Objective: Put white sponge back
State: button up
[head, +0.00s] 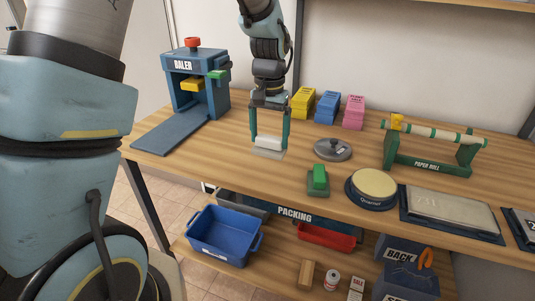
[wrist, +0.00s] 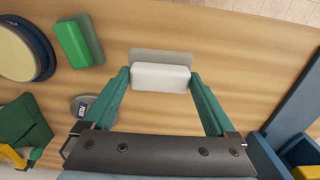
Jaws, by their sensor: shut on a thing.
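The white sponge (head: 268,142) is a small white block between the green fingers of my gripper (head: 269,140) above the wooden table. My gripper is shut on it. In the wrist view the white sponge (wrist: 160,77) spans the gap between the two fingertips (wrist: 160,80). A flat grey plate (head: 269,153) lies on the table just under the sponge; it also shows behind the sponge in the wrist view (wrist: 160,55). Whether the sponge touches the plate cannot be told.
A green block on a dark green base (head: 318,180) and a round grey lidded disc (head: 333,149) stand to the right. The blue baler (head: 188,92) stands left, its ramp (head: 170,133) reaching the table edge. Pads of yellow (head: 302,103), blue and pink stand behind. Bare wood surrounds the plate.

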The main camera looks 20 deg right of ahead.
aim_at(269, 154)
jog(key=shift+f+p, duration=0.55)
jog(key=shift+f, duration=2.4)
jog(key=shift+f, duration=0.15)
jog(key=o, duration=1.1)
notch_tip(269, 154, up, 12)
jog(key=shift+r+b, duration=0.2)
jog(key=shift+b, duration=0.85)
jog(key=s+a+f+n, duration=0.1)
jog(key=a+n, duration=0.1)
jog(key=a, duration=0.8)
jog(key=s+a+f+n+t, duration=0.1)
jog(key=a+f+n, duration=0.1)
jog(key=a, duration=0.8)
jog(key=s+a+f+n, duration=0.1)
jog(key=s+a+n, duration=0.1)
jog(key=a, duration=0.8)
jog(key=shift+f+n+t, duration=0.2)
jog(key=shift+n+t, duration=0.1)
jog(key=shift+n, duration=0.4)
jog(key=shift+a, duration=0.1)
